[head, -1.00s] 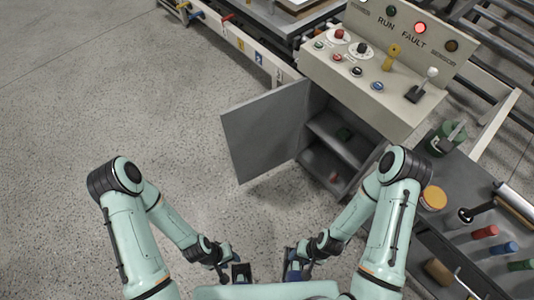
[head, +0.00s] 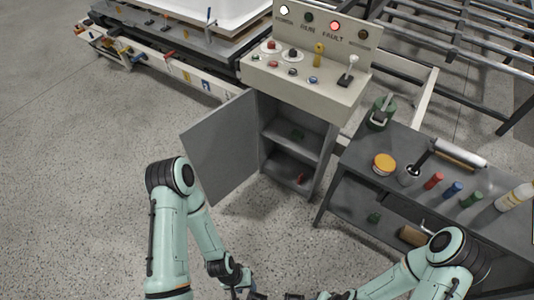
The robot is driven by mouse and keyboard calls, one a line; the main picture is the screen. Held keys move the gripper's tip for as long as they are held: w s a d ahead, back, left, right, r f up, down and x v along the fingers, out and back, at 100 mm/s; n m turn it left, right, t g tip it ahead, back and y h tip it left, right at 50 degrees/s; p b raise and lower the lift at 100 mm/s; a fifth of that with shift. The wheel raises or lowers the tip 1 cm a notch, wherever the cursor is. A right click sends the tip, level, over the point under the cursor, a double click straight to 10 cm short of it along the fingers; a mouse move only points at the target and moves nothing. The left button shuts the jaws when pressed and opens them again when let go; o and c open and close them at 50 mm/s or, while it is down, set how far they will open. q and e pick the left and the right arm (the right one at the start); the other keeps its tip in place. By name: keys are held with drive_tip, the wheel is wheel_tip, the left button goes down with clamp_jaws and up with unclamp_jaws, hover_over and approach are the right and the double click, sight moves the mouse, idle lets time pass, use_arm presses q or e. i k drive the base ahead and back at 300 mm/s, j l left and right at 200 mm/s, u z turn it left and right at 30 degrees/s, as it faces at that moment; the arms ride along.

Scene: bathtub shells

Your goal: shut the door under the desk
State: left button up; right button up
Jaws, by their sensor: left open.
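The grey door (head: 222,148) under the control desk (head: 308,82) stands wide open, swung out to the left of the cabinet (head: 292,150). The open cabinet shows a shelf with a small green item (head: 298,135) and a red item (head: 301,177) below it. My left gripper (head: 246,294) is low at the bottom edge, in front of the cabinet and apart from the door; it is open and partly cut off. My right gripper (head: 306,296) is at the bottom edge, only partly visible, and its jaws cannot be made out.
A grey workbench (head: 345,163) on the right holds a yellow-lidded tin (head: 384,163), a roller (head: 460,153), and several small bottles. A white tub (head: 215,12) lies on a frame at the back left. Speckled floor in front of the door is clear.

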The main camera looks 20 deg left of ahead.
sight(220, 147)
drive_tip(key=z, duration=0.4)
drive_tip(key=j+z, duration=0.1)
drive_tip(key=z, duration=0.65)
drive_tip(key=j+z, duration=0.15)
drive_tip(key=z, duration=0.25)
drive_tip(key=k+j, duration=0.2)
drive_tip(key=j, duration=0.3)
drive_tip(key=k+j, duration=0.15)
drive_tip(key=j, duration=0.3)
drive_tip(key=k+j, duration=0.2)
drive_tip(key=j, duration=0.3)
drive_tip(key=k+j, duration=0.2)
drive_tip(key=j, duration=0.3)
drive_tip(key=k+j, duration=0.15)
drive_tip(key=j, duration=0.3)
drive_tip(key=k+j, duration=0.2)
drive_tip(key=j, duration=0.3)
drive_tip(key=k+j, duration=0.2)
drive_tip(key=j, duration=0.3)
drive_tip(key=k+j, duration=0.15)
drive_tip(key=j, duration=0.3)
drive_tip(key=i+j+u, duration=0.1)
drive_tip(key=j, duration=0.3)
drive_tip(key=i+j+u, duration=0.15)
drive_tip(key=j, duration=0.2)
drive_tip(key=k, duration=0.05)
